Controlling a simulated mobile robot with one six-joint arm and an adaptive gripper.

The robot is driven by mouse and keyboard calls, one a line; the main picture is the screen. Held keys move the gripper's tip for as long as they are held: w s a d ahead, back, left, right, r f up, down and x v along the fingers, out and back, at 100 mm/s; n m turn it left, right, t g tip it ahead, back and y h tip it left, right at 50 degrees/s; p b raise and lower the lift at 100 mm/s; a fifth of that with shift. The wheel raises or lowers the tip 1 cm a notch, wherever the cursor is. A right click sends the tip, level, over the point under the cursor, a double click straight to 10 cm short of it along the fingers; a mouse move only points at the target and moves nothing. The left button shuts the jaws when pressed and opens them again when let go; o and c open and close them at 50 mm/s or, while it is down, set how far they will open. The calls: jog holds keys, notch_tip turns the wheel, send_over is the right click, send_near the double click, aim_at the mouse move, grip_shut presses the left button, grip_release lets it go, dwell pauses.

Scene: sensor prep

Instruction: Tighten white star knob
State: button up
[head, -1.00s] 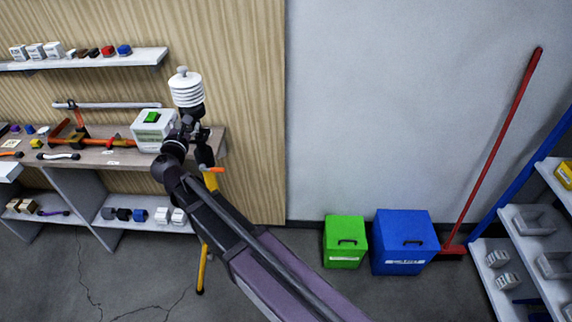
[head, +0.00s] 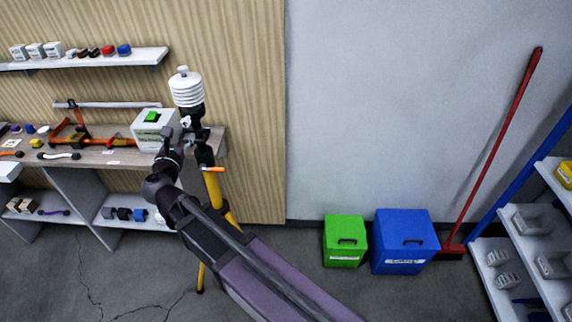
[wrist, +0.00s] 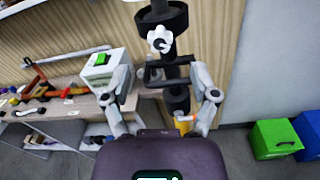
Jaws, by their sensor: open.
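The white star knob (wrist: 160,39) sits on the front of a black mount on a tripod pole, near the top middle of the wrist view. It shows small in the head view (head: 186,122), below a white ribbed sensor (head: 187,88). The tripod (head: 213,187) has yellow legs. My gripper (wrist: 168,98) is open and empty, its two fingers spread to either side of the black pole in the picture. The knob appears beyond and above the fingertips, apart from them. How far the fingers are from the pole is hard to tell.
A workbench (head: 95,158) with tools and a white box with a green top (head: 153,130) stands left of the tripod. A green bin (head: 345,243) and a blue bin (head: 404,243) stand by the wall. A grey shelf (head: 538,235) is at right. Floor between is clear.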

jog(key=s, duration=0.7)
jog(key=w+d+f+m+g+h+p, duration=0.1)
jog(key=d+f+m+g, duration=0.2)
jog(key=d+m, duration=0.3)
jog(key=w+d+f+m+g+h+p, duration=0.1)
jog(key=d+m, duration=0.5)
jog(key=d, duration=0.7)
jog(key=w+d+f+m+g+h, duration=0.3)
jog(key=d+f+m+g, duration=0.2)
jog(key=d, duration=0.5)
jog(key=shift+f+m+g+p, duration=0.4)
jog(key=shift+m+g, duration=0.5)
jog(key=shift+m, duration=0.1)
jog(key=s+d+f+m+g+y, duration=0.2)
jog(key=s+d+f+m+g, duration=0.1)
jog(key=d+m, duration=0.4)
jog(key=s+d+f+m+g+y, duration=0.3)
jog(key=s+d+m+g, duration=0.1)
jog(key=d+m, duration=0.3)
jog(key=shift+s+d+m+y, duration=0.3)
jog(key=shift+s+d+m, duration=0.15)
jog(key=shift+s, duration=0.25)
